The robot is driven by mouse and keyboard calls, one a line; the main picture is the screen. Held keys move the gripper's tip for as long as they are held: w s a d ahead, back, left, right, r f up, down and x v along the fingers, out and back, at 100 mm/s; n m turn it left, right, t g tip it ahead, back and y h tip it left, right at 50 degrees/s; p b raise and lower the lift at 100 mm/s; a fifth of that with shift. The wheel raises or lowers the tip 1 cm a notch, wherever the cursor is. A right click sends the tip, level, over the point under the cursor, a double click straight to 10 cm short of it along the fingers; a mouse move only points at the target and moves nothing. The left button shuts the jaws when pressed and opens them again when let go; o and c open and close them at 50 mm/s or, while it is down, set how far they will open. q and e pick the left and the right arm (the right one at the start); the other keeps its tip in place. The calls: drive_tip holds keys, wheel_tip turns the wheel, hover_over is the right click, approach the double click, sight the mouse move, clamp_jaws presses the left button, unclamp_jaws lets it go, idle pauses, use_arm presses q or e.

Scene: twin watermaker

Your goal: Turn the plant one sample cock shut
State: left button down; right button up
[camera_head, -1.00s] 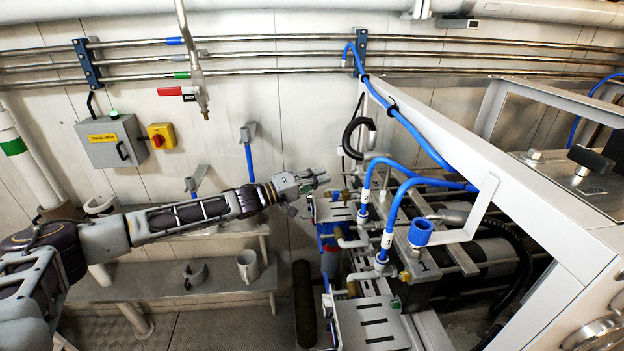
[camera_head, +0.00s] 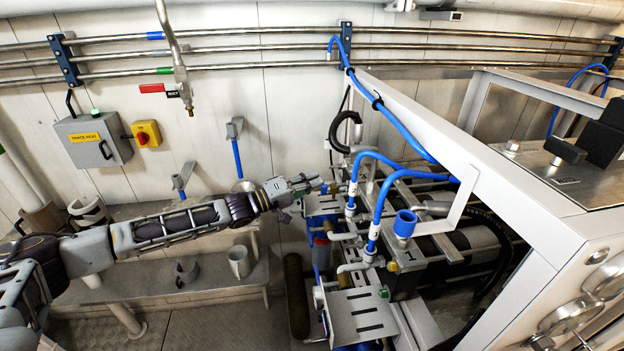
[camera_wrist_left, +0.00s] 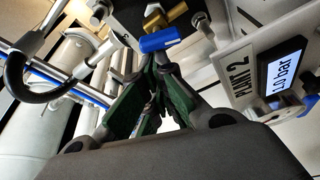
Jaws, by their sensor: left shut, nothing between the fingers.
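In the left wrist view, a small blue lever (camera_wrist_left: 162,41) sits on a brass fitting (camera_wrist_left: 155,18) just beyond my fingertips. It looks like a cock handle; whether it is plant one's cannot be told. My left gripper (camera_wrist_left: 154,72) has its green-padded fingers together and empty, tips close below the lever; contact is unclear. In the head view, my left gripper (camera_head: 314,184) reaches in from the left to the near upper corner of the machine's fittings, and the lever is too small or hidden to make out. My right gripper is not in view.
A label reading PLANT 2 (camera_wrist_left: 243,76) stands beside a pressure display (camera_wrist_left: 286,77) showing 1.0 bar. Blue hoses (camera_head: 376,190) and a white frame (camera_head: 455,150) crowd the right. A shelf with a cup (camera_head: 239,262) lies below my arm.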

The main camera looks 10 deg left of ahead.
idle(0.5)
use_arm(q)
drive_tip(key=shift+s+r+m+h, duration=0.15)
drive_tip(key=shift+m+h, duration=0.35)
drive_tip(key=shift+m, duration=0.7)
drive_tip(key=shift+s+d+m, duration=0.1)
drive_tip(key=shift+m, duration=0.4)
drive_tip(key=m+g+h, duration=0.1)
drive_tip(key=m, duration=0.2)
drive_tip(key=s+m+g+h+b, duration=0.1)
drive_tip(key=m, duration=0.3)
drive_tip(key=s+d+m+h+b, duration=0.1)
drive_tip(key=m+h, duration=0.1)
drive_tip(key=m, duration=0.2)
drive_tip(key=shift+s+r+g, duration=0.1)
drive_tip(key=shift+r+g, duration=0.2)
drive_tip(key=shift+g, duration=0.1)
drive_tip(key=shift+s+m+g, duration=0.15)
drive_tip(key=shift+m+g, duration=0.15)
drive_tip(key=shift+m, duration=0.4)
drive_tip(key=shift+m+b, duration=0.3)
drive_tip(key=shift+m, duration=0.1)
